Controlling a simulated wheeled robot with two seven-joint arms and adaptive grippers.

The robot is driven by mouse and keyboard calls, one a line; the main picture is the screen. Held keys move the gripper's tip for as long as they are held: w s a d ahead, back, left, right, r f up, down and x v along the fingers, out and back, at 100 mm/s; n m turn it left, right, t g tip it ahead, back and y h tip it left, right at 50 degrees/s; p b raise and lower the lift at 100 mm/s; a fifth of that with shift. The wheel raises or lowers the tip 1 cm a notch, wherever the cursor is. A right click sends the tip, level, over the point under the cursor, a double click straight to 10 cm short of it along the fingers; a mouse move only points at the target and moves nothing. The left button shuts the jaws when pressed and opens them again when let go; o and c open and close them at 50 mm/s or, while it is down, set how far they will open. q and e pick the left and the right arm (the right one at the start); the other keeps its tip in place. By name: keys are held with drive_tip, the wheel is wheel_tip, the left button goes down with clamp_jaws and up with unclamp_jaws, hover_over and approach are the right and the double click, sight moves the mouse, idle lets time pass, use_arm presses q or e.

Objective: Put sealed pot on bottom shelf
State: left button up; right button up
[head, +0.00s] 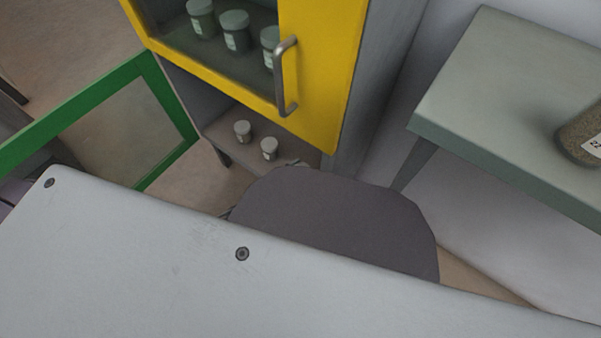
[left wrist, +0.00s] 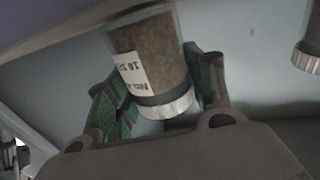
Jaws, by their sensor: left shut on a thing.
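In the left wrist view my left gripper (left wrist: 160,85) is shut on a clear pot of brown grain (left wrist: 145,45). The pot has a white label and a silvery lid, which points to the lower part of that picture. The green finger pads lie on both sides of it. My left gripper's fingers and the held pot cannot be made out in the head view. My right gripper is not in view.
The upper compartment's yellow glazed door (head: 325,60) is shut, with several pots behind it and a metal handle (head: 289,76). A grey-green table (head: 500,85) at the right bears a grain pot (head: 583,138). Another pot (left wrist: 310,45) shows at the left wrist view's right edge.

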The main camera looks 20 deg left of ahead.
use_arm(q)
drive_tip(key=shift+f, duration=0.1)
drive_tip(key=o, duration=1)
drive_tip(key=shift+o, duration=0.2)
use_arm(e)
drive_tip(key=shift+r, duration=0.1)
use_arm(q)
drive_tip(key=shift+s, duration=0.15)
drive_tip(key=p+v, duration=0.4)
drive_tip(key=v, duration=0.7)
drive_tip(key=shift+s+a, duration=0.25)
drive_tip(key=shift+a, duration=0.05)
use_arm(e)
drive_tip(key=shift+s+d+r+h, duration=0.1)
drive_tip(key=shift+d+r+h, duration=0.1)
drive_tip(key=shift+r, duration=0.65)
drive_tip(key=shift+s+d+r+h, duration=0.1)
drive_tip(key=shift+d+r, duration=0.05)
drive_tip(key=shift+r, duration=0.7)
